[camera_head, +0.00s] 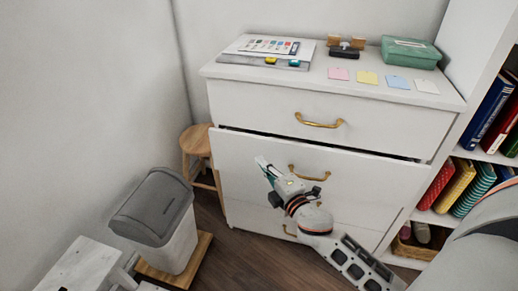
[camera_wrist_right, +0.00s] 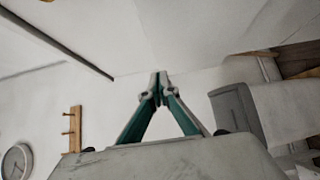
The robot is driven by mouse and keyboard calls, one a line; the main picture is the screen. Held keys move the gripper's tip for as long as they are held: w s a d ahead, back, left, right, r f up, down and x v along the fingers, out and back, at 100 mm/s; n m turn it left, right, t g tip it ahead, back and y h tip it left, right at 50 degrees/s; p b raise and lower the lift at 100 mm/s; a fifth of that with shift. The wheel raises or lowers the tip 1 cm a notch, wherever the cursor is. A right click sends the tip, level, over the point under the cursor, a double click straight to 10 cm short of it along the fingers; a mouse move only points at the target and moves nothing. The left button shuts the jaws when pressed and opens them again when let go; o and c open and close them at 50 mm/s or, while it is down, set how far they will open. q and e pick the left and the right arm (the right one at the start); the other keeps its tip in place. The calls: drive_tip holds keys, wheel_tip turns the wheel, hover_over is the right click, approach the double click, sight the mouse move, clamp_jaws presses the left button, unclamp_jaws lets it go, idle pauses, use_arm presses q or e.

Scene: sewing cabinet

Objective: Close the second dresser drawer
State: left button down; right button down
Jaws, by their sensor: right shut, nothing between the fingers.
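The white dresser (camera_head: 290,100) stands against the back wall. Its second drawer (camera_head: 240,160) sticks out a little, with a dark gap along its top edge. That drawer has a brass handle (camera_head: 308,174). My right gripper (camera_head: 262,163) is in front of the drawer face, left of the handle; I cannot tell whether it touches the face. It is shut and empty, with its fingertips together in the right wrist view (camera_wrist_right: 160,84). My right wrist hides part of the lower drawer front. My left gripper is not in view.
The top drawer (camera_head: 265,108) looks shut. Papers, sticky notes and a green box (camera_head: 410,53) lie on top. A grey-lidded bin (camera_head: 155,205) and a wooden stool (camera_head: 197,140) stand at left, a bookshelf (camera_head: 465,138) at right. Some floor is clear before the dresser.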

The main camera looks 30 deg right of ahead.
sight(266, 142)
drive_tip(key=w+d, duration=0.1)
drive_tip(key=w, duration=0.1)
drive_tip(key=w+d, duration=0.1)
drive_tip(key=w, duration=0.1)
drive_tip(key=w+d+b, duration=0.1)
drive_tip(key=w, duration=0.1)
drive_tip(key=shift+w+f, duration=0.2)
drive_tip(key=shift+w, duration=0.15)
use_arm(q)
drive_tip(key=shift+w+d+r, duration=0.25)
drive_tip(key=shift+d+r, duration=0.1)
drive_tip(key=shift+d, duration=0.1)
use_arm(e)
drive_tip(key=shift+d+r, duration=0.1)
drive_tip(key=shift+d, duration=0.05)
drive_tip(key=w+d, duration=0.2)
drive_tip(key=d, duration=0.1)
drive_tip(key=shift+w, duration=0.4)
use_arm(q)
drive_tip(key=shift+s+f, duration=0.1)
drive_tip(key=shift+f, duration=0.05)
use_arm(e)
drive_tip(key=shift+d+r, duration=0.2)
drive_tip(key=shift+d, duration=0.05)
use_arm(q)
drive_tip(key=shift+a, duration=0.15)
